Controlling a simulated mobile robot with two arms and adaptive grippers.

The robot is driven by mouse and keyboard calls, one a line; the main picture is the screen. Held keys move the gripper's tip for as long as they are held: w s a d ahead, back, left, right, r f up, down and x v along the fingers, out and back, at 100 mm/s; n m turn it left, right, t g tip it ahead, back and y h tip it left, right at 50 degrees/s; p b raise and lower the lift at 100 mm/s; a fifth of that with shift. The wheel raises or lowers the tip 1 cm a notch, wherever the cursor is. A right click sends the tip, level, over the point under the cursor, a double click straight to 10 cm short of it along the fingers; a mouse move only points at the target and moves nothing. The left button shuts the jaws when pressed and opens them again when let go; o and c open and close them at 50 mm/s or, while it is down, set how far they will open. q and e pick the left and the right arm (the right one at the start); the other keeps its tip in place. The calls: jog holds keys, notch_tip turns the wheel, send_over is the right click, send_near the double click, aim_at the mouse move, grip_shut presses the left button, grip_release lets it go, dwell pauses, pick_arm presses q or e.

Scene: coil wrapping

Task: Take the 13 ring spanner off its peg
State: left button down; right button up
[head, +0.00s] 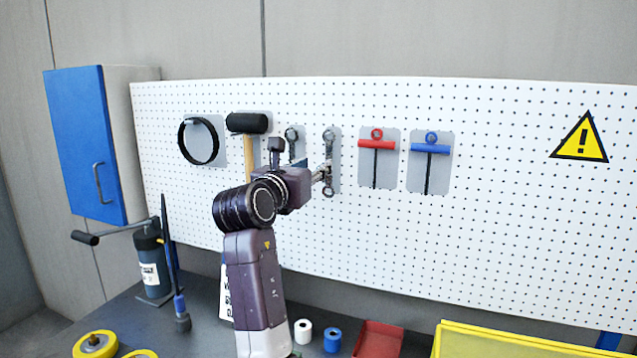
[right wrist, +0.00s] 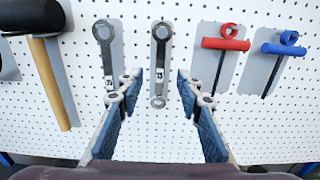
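Two ring spanners hang on grey backing plates on the white pegboard. In the head view the left spanner (head: 292,135) is partly hidden behind my right arm, and the right spanner (head: 328,136) hangs beside it. In the right wrist view the left spanner (right wrist: 106,50) is outside my fingers. The right spanner (right wrist: 161,50) hangs upright between the open fingers of my right gripper (right wrist: 160,84), with a visible gap on each side. The size marks are too small to read surely. My right gripper (head: 323,174) is at the lower part of the right spanner. My left gripper is out of view.
A black mallet (head: 247,123) and a black ring (head: 182,141) hang to the left. A red T-handle tool (head: 377,144) and a blue one (head: 430,148) hang to the right. The bench below holds tape rolls (head: 303,331), a red tray (head: 378,340) and a yellow tray (head: 520,344).

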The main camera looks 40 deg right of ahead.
jog(key=f+p+x, duration=0.1)
jog(key=p+x, duration=0.1)
jog(key=x, duration=0.6)
jog(key=shift+w+d+p, duration=0.2)
jog(key=shift+d+p, duration=0.15)
jog(key=shift+a, duration=0.1)
jog(key=shift+c, duration=0.3)
grip_shut()
